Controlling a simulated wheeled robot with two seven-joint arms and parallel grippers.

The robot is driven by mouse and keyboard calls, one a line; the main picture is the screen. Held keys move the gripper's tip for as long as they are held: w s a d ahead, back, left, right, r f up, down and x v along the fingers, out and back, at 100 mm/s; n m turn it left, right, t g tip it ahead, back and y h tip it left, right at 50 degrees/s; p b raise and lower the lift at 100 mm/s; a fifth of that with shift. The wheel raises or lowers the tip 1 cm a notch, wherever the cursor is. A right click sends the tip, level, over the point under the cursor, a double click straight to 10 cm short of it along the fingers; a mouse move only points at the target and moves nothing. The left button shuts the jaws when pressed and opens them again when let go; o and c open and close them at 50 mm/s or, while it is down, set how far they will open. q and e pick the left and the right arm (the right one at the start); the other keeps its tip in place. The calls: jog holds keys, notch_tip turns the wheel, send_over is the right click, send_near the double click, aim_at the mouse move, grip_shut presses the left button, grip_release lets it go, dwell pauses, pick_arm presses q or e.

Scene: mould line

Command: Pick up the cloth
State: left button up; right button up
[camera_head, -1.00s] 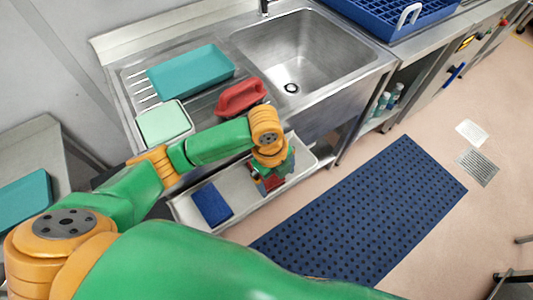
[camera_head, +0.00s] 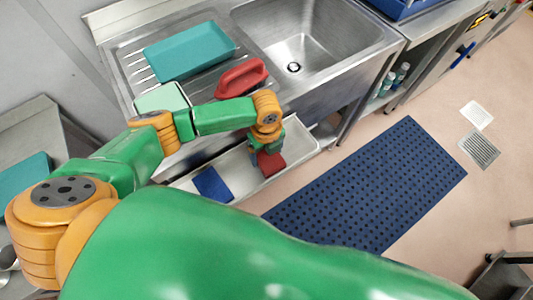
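My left gripper (camera_head: 265,143) points down over the right part of a long pale metal trough (camera_head: 236,172) below the sink unit. Its fingertips are mostly hidden by its own wrist and hand. A small red piece (camera_head: 270,163), perhaps a cloth, shows right under the gripper. I cannot tell whether the fingers are closed on it or whether it touches the trough. A flat dark blue piece (camera_head: 212,184), which may also be a cloth, lies in the left part of the trough, apart from the gripper. My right gripper is not in view.
On the drainboard are a teal tray (camera_head: 190,50), a pale green tub (camera_head: 162,98) and a red handled object (camera_head: 241,77). The sink basin (camera_head: 300,45) is empty. A blue perforated mat (camera_head: 370,185) lies on the floor at right. Bottles (camera_head: 393,78) stand on a shelf.

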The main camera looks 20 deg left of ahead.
pick_arm(q)
jog(key=c, duration=0.4)
jog(key=shift+w+r, duration=0.1)
jog(key=shift+r, duration=0.15)
jog(key=r, duration=0.2)
jog(key=r+b, duration=0.1)
jog(key=shift+w+d, duration=0.1)
jog(key=shift+d, duration=0.15)
jog(key=w+d+r+b, duration=0.3)
jog(key=d+r, duration=0.6)
jog(key=d, duration=0.3)
jog(key=shift+w+d+r+b, duration=0.3)
jog(key=shift+w+d+b, duration=0.1)
jog(key=shift+w, duration=0.25)
